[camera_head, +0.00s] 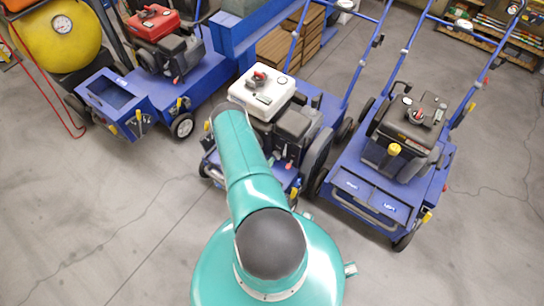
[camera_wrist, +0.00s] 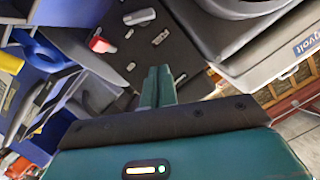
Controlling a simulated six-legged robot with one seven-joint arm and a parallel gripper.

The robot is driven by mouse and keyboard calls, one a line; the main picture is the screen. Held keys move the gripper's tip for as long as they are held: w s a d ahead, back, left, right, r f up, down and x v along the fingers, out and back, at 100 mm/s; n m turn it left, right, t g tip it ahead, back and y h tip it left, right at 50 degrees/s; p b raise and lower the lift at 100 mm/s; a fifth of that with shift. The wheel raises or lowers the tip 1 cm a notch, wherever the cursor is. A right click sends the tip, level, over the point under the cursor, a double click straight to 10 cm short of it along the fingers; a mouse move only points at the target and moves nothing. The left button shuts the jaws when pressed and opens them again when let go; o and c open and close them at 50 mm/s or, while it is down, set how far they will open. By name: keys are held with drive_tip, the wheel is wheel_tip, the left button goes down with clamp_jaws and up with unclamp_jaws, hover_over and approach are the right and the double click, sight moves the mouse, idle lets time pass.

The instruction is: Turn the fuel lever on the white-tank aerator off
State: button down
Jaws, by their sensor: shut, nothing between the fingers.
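The white-tank aerator stands in the middle of the head view, its white tank (camera_head: 262,94) topped by a dark and red cap. Its blue frame (camera_head: 322,100) shows around the dark engine (camera_head: 292,124). My arm covers its left front side, and my gripper is hidden there. In the wrist view my gripper (camera_wrist: 158,80) is shut and empty, its fingers pointing at a dark panel (camera_wrist: 185,55). The panel carries a red lever or knob (camera_wrist: 101,43) left of the fingertips and a pale grey lever (camera_wrist: 140,16) above them. I cannot tell which is the fuel lever or whether the fingers touch anything.
A red-tank aerator (camera_head: 152,24) stands at the left, and a black-tank aerator (camera_head: 412,118) stands close on the right. A yellow tank (camera_head: 62,36) is at the far left. A pale housing (camera_wrist: 250,40) crowds the wrist view's right. Concrete floor (camera_head: 90,220) is clear in front.

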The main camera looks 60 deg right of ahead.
sight(275, 151)
drive_tip(key=x, duration=0.5)
drive_tip(key=shift+d+f, duration=0.1)
drive_tip(key=shift+d, duration=0.1)
drive_tip(key=f, duration=0.1)
drive_tip(key=w, duration=0.1)
drive_tip(key=f, duration=0.1)
drive_tip(key=shift+w+d+f, duration=0.25)
drive_tip(key=shift+d+f, duration=0.05)
drive_tip(key=shift+f, duration=0.1)
drive_tip(key=shift+w+f, duration=0.25)
drive_tip(key=shift+f, duration=0.1)
drive_tip(key=shift+w+f+n, duration=0.25)
drive_tip(key=shift+f+n, duration=0.05)
drive_tip(key=shift+n, duration=0.1)
drive_tip(key=shift+w+f, duration=0.1)
drive_tip(key=n, duration=0.2)
drive_tip(key=g, duration=0.1)
drive_tip(key=shift+w+d+f+n+y, duration=0.1)
drive_tip(key=shift+w+f+n+y, duration=0.2)
drive_tip(key=shift+w+n, duration=0.1)
